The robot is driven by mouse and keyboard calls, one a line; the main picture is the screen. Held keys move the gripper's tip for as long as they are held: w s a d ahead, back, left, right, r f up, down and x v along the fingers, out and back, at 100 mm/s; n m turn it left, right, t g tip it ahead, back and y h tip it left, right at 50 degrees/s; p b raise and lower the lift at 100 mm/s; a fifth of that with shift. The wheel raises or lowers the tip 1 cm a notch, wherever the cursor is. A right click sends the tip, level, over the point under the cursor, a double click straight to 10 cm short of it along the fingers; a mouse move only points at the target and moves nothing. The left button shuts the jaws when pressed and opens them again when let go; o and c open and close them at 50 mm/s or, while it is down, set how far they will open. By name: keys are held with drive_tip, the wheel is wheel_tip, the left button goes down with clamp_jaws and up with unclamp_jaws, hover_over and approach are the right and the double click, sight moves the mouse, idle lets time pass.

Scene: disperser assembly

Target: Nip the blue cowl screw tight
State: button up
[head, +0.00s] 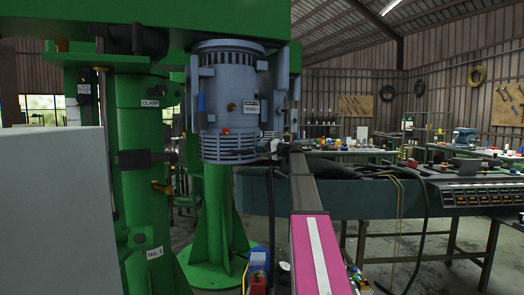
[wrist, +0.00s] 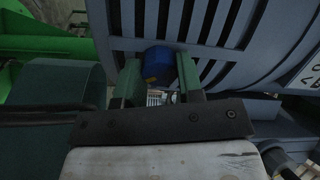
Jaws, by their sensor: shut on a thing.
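The blue cowl screw (wrist: 158,64) shows in the wrist view as a dark blue head with a yellow mark on its lower left. It sits at the lower edge of the grey-blue slotted cowl (wrist: 228,24). My gripper (wrist: 160,76) is shut on it, one green finger on each side. In the head view, my gripper (head: 277,149) is at the right side of the motor's slotted lower end (head: 228,150). The screw cannot be made out there, and the thread is hidden.
The motor (head: 229,85) hangs beside a green column (head: 145,200) under a green beam (head: 150,17). A control panel (head: 478,192) and benches stand to the right. A dark cable (head: 425,215) hangs at the bench. Open floor shows between the stand and the bench.

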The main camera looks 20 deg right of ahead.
drive_tip(key=shift+a+r+m, duration=0.1)
drive_tip(key=shift+m, duration=3.8)
drive_tip(key=shift+s, duration=0.1)
drive_tip(key=o, duration=0.9)
drive_tip(key=v, duration=1)
drive_tip(key=shift+s+d, duration=0.3)
